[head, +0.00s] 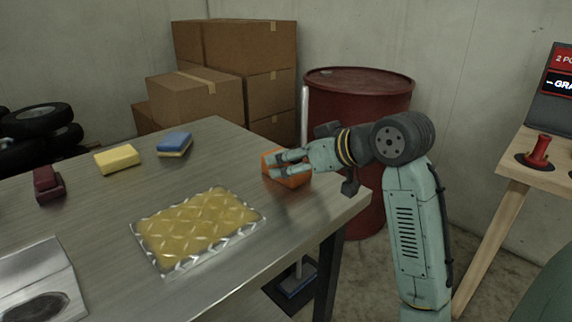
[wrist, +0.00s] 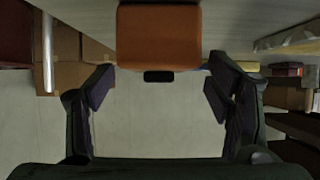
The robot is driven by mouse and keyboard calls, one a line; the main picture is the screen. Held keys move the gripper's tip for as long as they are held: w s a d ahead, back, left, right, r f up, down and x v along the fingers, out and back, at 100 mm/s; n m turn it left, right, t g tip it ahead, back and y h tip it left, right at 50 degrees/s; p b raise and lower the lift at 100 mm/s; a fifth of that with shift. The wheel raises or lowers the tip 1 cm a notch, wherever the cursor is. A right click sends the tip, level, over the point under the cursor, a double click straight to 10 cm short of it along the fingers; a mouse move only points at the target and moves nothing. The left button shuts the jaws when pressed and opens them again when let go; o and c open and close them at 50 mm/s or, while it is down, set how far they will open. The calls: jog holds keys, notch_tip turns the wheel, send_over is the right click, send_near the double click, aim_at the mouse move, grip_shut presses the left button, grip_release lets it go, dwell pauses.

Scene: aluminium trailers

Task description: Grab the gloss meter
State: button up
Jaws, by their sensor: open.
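An orange boxy device (head: 292,181), which I take to be the gloss meter, rests near the right edge of the metal table (head: 110,205). In the wrist view the orange device (wrist: 159,35) is straight ahead, top centre, with a small black part below it. My gripper (head: 274,165) is at the device in the head view, its fingers partly covering it. In the wrist view my gripper (wrist: 161,75) is open, one finger towards each side of the device. Nothing is held. Whether the fingers touch the device cannot be told.
A yellow sponge (head: 117,158), a blue-topped sponge (head: 174,144) and a dark red object (head: 47,184) lie further left. A yellow diamond-patterned plate (head: 198,228) lies in front. A red drum (head: 355,95) and cardboard boxes (head: 250,45) stand behind the table.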

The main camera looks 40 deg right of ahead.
jog(key=shift+x, duration=1.5)
jog(key=shift+c, duration=0.3)
jog(key=c, duration=1.3)
jog(key=shift+c, duration=0.3)
